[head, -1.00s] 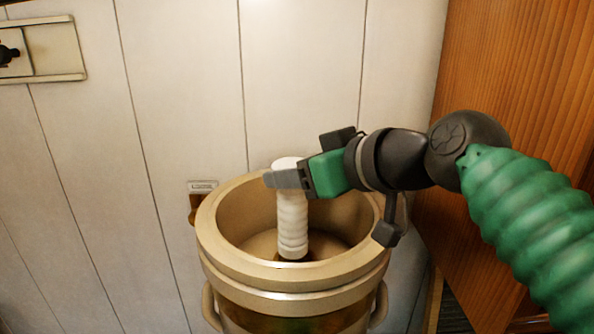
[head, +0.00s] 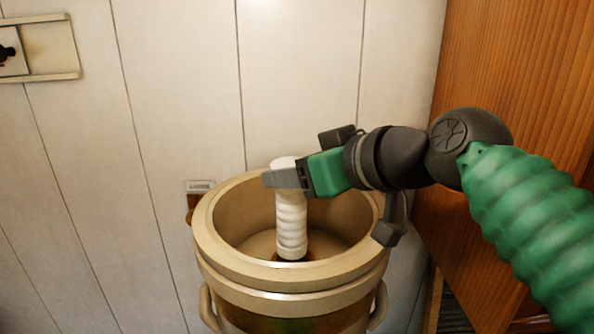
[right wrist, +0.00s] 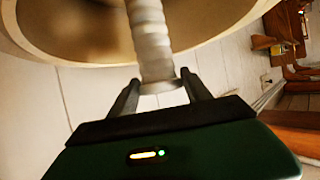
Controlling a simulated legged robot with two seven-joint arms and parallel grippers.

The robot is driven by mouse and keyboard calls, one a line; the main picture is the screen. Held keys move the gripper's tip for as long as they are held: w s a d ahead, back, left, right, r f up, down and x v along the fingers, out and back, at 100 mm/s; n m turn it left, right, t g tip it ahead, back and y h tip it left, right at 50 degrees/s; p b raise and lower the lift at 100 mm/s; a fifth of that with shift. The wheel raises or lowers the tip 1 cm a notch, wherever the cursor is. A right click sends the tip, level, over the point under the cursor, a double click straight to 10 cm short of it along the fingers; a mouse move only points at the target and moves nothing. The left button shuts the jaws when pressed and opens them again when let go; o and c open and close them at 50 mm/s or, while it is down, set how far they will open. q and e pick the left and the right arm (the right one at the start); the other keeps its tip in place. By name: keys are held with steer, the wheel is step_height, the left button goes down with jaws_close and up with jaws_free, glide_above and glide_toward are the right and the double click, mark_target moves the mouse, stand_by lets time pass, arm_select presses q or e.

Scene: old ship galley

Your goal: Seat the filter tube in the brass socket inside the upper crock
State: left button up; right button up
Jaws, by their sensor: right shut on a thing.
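The filter tube (head: 291,222) is white and ribbed and stands upright inside the upper crock (head: 214,256), a tan round vessel with a thick rim. My right gripper (head: 283,178) is shut on the tube near its top end, just above the crock's rim. In the right wrist view the tube (right wrist: 150,38) runs between the two fingers of my right gripper (right wrist: 158,88), with the crock's rim (right wrist: 40,40) behind. The tube's lower end is close to the crock's floor. My left gripper is out of view.
A white panelled wall (head: 180,100) stands behind the crock. A wooden door or panel (head: 520,70) stands at the right, behind my right arm. A small labelled fitting (head: 199,187) is on the wall beside the crock. A wall-mounted frame (head: 50,47) is at upper left.

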mark_target(302, 197)
steer(key=shift+d+f+b, duration=0.1)
steer(key=shift+f+b, duration=2.05)
steer(key=shift+b, duration=0.05)
stand_by(0.3)
steer(key=o, duration=1.6)
steer(key=shift+s, duration=0.1)
